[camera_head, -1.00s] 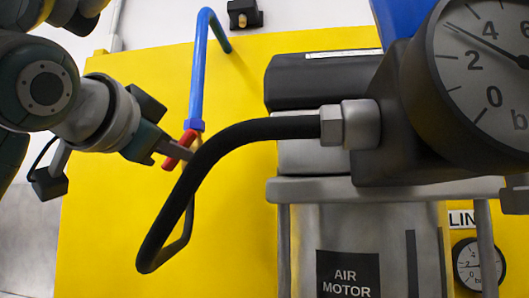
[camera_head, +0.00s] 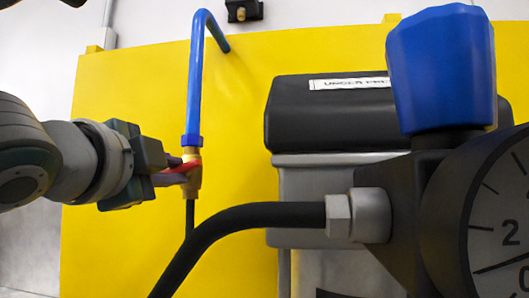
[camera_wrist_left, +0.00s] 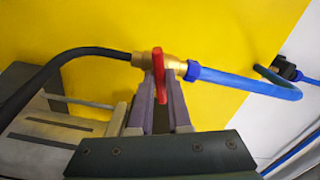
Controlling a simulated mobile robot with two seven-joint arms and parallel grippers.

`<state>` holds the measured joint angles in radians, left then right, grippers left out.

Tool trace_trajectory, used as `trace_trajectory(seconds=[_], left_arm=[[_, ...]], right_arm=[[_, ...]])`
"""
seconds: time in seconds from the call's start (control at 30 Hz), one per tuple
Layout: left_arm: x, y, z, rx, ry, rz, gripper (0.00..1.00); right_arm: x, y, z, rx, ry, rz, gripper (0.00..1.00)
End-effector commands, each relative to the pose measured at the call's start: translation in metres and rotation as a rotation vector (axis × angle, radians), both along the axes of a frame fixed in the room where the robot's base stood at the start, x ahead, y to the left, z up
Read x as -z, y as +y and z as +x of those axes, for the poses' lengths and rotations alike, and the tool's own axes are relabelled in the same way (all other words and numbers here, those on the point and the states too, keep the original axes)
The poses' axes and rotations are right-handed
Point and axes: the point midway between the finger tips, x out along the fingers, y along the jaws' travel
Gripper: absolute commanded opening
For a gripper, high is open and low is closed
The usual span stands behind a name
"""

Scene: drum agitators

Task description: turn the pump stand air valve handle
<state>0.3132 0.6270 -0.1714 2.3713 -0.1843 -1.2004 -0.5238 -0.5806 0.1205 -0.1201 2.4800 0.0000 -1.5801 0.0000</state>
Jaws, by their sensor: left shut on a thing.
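The air valve is a brass body (camera_head: 194,181) with a red handle (camera_head: 184,167), at the lower end of a blue pipe. In the head view the handle lies close to horizontal, across the upright pipe. My left gripper (camera_head: 179,172) comes in from the left and is shut on the handle. In the left wrist view the red handle (camera_wrist_left: 159,75) stands up between the two finger pads, and the brass body (camera_wrist_left: 172,64) is just beyond the fingertips. The fingers hide part of the handle. My right gripper is not in view.
The blue pipe (camera_head: 196,85) rises along a yellow panel (camera_head: 120,240). A black hose (camera_head: 255,214) bends up to a regulator with a blue knob (camera_head: 440,75) and a large gauge (camera_head: 500,215) at right. A dark motor housing (camera_head: 320,120) stands behind.

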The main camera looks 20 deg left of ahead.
Motion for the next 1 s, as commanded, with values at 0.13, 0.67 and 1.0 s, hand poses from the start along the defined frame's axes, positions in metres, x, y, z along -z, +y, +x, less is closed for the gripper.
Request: trace_trajectory(seconds=[0.13,0.67,1.0], left_arm=[[-0.001,0.001,0.0,-0.003,0.037,0.114,0.0],[0.002,0.001,0.001,-0.004,0.084,0.319,0.0],[0.003,0.001,0.0,-0.004,0.088,0.33,0.0]], right_arm=[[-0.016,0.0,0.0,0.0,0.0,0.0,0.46],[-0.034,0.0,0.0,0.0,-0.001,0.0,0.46],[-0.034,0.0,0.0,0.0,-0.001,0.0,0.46]])
